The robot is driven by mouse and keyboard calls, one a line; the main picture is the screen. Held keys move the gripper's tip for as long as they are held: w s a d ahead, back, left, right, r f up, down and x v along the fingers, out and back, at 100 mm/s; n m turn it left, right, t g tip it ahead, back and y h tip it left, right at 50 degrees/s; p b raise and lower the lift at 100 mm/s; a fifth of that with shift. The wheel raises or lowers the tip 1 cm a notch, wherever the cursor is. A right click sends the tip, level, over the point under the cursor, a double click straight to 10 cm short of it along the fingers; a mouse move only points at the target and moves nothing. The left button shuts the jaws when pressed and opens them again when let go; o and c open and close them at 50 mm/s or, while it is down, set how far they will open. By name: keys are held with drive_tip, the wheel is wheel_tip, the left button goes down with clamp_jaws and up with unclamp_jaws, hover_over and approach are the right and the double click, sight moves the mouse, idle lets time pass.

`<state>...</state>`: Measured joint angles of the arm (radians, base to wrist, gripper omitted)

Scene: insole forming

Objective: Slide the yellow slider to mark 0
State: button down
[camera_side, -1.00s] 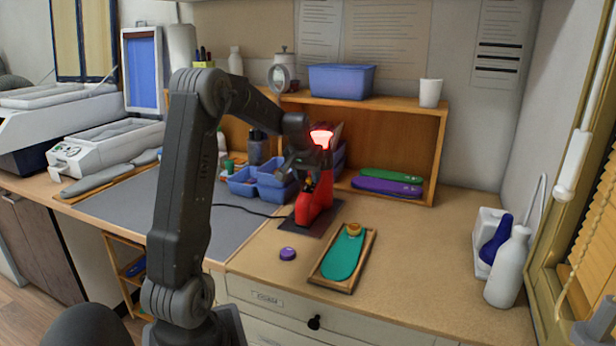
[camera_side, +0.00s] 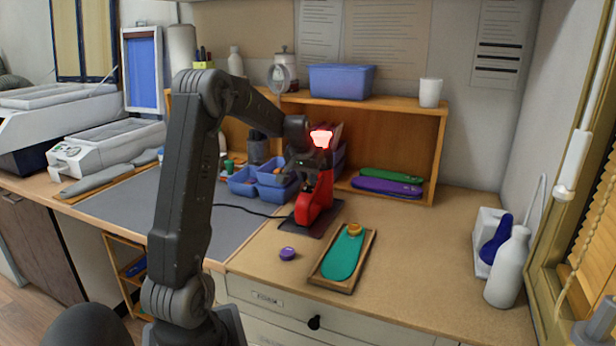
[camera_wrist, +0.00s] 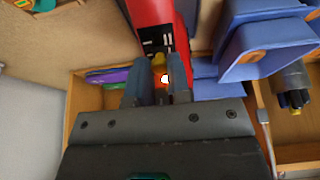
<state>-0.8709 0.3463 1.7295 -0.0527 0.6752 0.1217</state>
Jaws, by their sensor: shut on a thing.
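The red device (camera_side: 318,203) stands upright on a dark base plate, with a lit red top. In the wrist view its red body (camera_wrist: 148,14) carries a black panel with white marks (camera_wrist: 157,42). The yellow slider (camera_wrist: 159,60) shows at the lower end of that panel, between my fingertips. My gripper (camera_wrist: 158,68) is shut on the slider. In the side view my gripper (camera_side: 314,172) is at the device's upper front and hides the slider. I cannot read which mark the slider is at.
Blue bins (camera_side: 272,185) stand close left of the device. A wooden tray (camera_side: 322,281) with a green insole and a purple puck (camera_side: 288,253) lie in front. A wooden shelf (camera_side: 440,150) stands behind.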

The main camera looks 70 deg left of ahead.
drive_tip(key=shift+w+a+r, duration=0.45)
drive_tip(key=shift+w+a, duration=0.2)
drive_tip(key=c, duration=1.1)
unclamp_jaws()
drive_tip(key=shift+o, duration=0.2)
drive_tip(key=v, duration=1.4)
drive_tip(key=shift+f, duration=0.1)
